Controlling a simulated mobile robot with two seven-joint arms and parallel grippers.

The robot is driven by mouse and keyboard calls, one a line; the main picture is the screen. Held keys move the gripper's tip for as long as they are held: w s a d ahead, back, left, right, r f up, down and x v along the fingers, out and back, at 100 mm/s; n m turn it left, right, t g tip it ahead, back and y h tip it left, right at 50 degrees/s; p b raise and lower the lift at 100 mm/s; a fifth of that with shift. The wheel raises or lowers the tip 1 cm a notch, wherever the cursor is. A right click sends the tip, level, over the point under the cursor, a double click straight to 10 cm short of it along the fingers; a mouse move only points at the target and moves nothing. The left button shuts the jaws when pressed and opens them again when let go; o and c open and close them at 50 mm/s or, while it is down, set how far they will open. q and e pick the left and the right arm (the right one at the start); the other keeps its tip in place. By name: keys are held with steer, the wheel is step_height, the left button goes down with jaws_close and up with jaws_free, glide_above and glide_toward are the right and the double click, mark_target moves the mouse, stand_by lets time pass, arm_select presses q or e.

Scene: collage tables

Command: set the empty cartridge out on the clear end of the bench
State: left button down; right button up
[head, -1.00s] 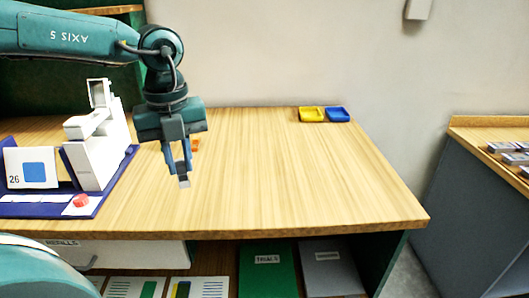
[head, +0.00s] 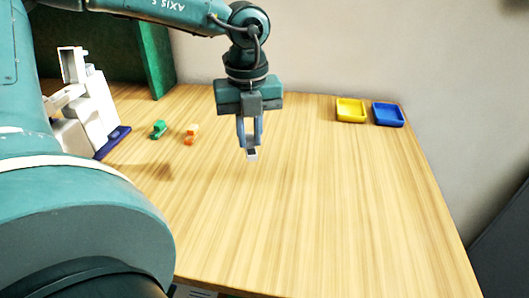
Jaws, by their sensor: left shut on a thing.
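My left gripper (head: 250,146) is shut on a small pale grey and dark piece (head: 252,155), which looks like the cartridge. It hangs from the fingertips above the middle of the wooden bench (head: 330,210), and its gap to the bench top is hard to judge. Its shape is mostly hidden by the fingers, so I cannot tell that it is empty. The right part of the bench top is bare. My right gripper is not in view.
A white device (head: 92,112) stands at the left on a dark blue base (head: 115,139). Small green (head: 158,129) and orange (head: 191,133) pieces lie near it. A yellow tray (head: 351,110) and a blue tray (head: 388,114) sit at the back right. A green panel (head: 152,50) rises behind.

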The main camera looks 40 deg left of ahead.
mark_target(249, 140)
arm_select(q)
step_height(249, 140, down, 7)
steer(key=shift+s+r, duration=0.1)
steer(key=shift+f, duration=0.25)
steer(key=shift+f+b, duration=0.25)
steer(key=shift+b, duration=0.1)
steer(key=c, duration=1.3)
jaws_free()
steer(key=shift+r, duration=0.15)
steer(key=shift+c, duration=0.2)
step_height(249, 140, up, 12)
steer(key=shift+r+p, duration=0.15)
steer(key=shift+p, duration=0.4)
